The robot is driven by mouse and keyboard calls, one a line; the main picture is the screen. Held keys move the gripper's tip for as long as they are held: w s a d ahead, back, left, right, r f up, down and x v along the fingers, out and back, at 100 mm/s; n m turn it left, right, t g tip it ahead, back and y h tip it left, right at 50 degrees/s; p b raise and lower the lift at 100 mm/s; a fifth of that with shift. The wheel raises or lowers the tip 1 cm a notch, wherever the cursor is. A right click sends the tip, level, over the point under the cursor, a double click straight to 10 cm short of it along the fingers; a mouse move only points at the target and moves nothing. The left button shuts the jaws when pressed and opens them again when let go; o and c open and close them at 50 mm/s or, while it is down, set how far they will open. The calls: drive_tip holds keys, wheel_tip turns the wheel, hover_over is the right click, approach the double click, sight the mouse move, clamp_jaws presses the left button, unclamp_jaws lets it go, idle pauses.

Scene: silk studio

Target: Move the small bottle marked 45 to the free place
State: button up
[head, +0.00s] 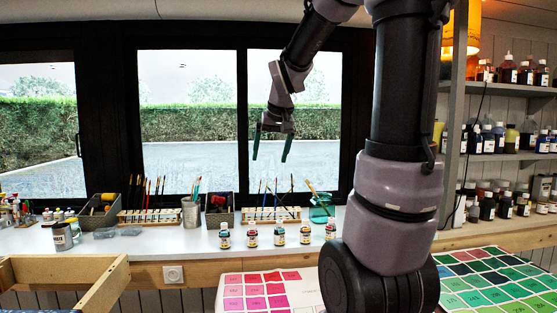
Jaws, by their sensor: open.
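Several small bottles with labels stand upright in a row along the front of the white counter: one at the left end (225,236), then others beside it (252,235), (280,235) and (305,233), and one at the right (330,229) close to my arm. Their number marks are too small to read, so I cannot tell which bottle is marked 45. I cannot make out which spot is the free place. My gripper (271,147) hangs fingers down in front of the window, well above the bottles. It is open and empty.
Behind the bottles stand brush racks (270,214), a metal cup of brushes (191,213) and a grey box (219,209). Colour charts (267,289) lie in front. Bottle-filled shelves (500,155) stand at the right. My arm hides part of the counter's right side.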

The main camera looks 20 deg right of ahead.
drive_tip(key=s+a+y, duration=0.1)
drive_tip(key=s+a, duration=0.1)
drive_tip(key=s, duration=0.7)
drive_tip(key=s+a+r+m+t+y, duration=0.1)
drive_tip(key=s+a, duration=0.2)
drive_tip(key=s, duration=0.6)
drive_tip(key=shift+s+a+r, duration=0.2)
drive_tip(key=shift+s+a, duration=0.15)
drive_tip(key=shift+s, duration=0.05)
